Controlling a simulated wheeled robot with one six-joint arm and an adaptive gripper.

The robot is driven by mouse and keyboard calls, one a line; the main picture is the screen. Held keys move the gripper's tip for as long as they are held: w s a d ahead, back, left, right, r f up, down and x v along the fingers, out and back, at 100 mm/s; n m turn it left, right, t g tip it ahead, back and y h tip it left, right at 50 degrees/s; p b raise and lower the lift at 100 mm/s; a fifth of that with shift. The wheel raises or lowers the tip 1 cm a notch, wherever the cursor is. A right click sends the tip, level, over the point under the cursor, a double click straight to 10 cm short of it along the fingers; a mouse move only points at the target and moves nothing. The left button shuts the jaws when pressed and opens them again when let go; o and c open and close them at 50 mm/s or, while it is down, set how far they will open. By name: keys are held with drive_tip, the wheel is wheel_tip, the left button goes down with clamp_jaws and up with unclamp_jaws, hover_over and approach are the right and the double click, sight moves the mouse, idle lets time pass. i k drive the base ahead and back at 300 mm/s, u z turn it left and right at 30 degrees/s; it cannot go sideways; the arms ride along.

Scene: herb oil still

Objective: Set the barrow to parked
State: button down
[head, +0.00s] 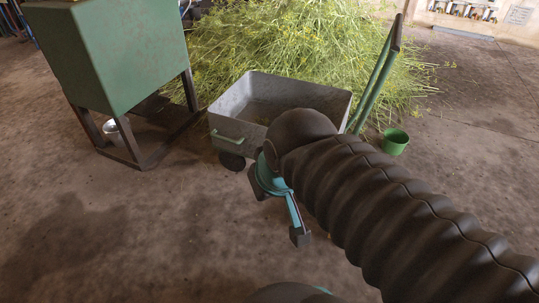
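The barrow (236,127) is a grey metal tub on small dark wheels, in the upper middle of the head view. A small green grab bar sits on its near left end. A long green push handle (372,88) with a dark grip rises from its right end and leans to the right. My gripper (277,212), teal with dark pads, is in front of the barrow's near side and overlaps it in the picture. Its fingers look spread and nothing shows between them. My dark ribbed arm hides the barrow's near right corner and part of its base.
A big heap of cut green herb (290,45) lies behind the barrow. A green hopper on a dark frame (120,55) stands at left, with a metal bucket (112,132) under it. A green bucket (395,142) stands at right. The floor at front left is clear.

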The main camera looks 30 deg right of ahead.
sight(234, 130)
drive_tip(key=u, duration=0.45)
drive_tip(key=k, duration=0.55)
drive_tip(key=u, duration=0.55)
drive_tip(key=i, duration=0.95)
drive_tip(key=z, duration=0.9)
